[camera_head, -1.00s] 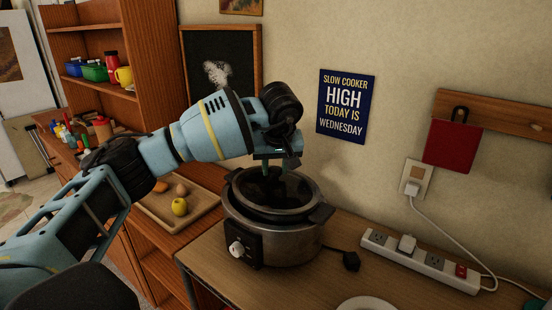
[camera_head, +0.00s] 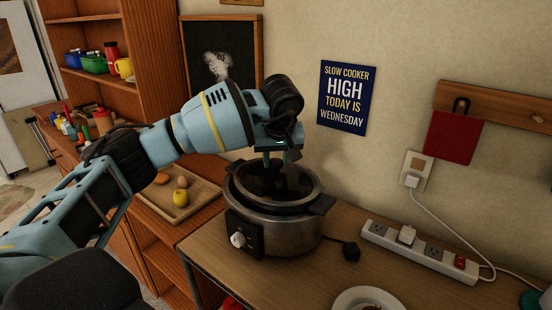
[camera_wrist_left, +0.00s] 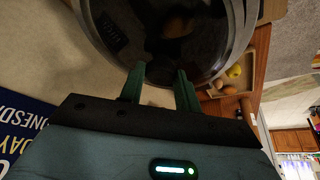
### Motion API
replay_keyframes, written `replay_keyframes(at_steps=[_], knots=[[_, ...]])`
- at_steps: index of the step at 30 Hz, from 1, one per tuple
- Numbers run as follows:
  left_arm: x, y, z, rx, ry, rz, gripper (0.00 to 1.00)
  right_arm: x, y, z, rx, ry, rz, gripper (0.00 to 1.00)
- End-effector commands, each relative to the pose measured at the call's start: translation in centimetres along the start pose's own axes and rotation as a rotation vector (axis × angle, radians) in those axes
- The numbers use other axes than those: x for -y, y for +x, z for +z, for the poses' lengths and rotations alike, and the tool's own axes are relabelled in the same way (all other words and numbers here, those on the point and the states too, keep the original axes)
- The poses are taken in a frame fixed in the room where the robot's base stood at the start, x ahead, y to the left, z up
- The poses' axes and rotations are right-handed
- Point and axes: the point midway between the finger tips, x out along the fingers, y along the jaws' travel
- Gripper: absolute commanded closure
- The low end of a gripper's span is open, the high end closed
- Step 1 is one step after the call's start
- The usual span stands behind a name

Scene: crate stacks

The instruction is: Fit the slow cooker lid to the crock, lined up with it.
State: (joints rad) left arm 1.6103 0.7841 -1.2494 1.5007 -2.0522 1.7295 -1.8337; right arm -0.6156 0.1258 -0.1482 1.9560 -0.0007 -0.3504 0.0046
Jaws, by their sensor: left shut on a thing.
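The slow cooker crock (camera_head: 290,244) is a round metallic pot with black side handles and a white dial on its front, standing on the wooden counter. The dark glass lid (camera_head: 301,184) with a metal rim is over the crock's mouth; its rim also shows in the left wrist view (camera_wrist_left: 243,30). I cannot tell whether the lid rests fully on the crock or sits slightly off. My left gripper (camera_head: 276,165) points down above the lid's middle and is shut on it; its fingers also show in the left wrist view (camera_wrist_left: 160,88). The grasped part is hidden. My right gripper is not in view.
A white plate (camera_head: 368,299) is at the front edge. A tray (camera_head: 207,205) with a yellow fruit (camera_head: 181,198) is left. The wall with a poster (camera_head: 346,97) stands behind.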

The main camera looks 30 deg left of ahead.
Motion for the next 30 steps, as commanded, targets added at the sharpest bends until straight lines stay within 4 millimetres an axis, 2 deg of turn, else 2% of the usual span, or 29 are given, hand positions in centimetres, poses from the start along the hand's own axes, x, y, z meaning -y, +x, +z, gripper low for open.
replay_keyframes(at_steps=[26, 27, 30], knots=[[0.01, 0.16, 0.04, -0.002, -0.001, 0.001, 1.0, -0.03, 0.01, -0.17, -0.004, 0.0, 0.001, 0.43], [0.01, 0.16, 0.04, -0.002, -0.001, 0.001, 0.66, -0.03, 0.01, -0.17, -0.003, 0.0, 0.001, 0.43], [0.01, 0.17, 0.05, -0.002, -0.001, 0.001, 0.53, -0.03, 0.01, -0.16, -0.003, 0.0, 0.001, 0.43]])
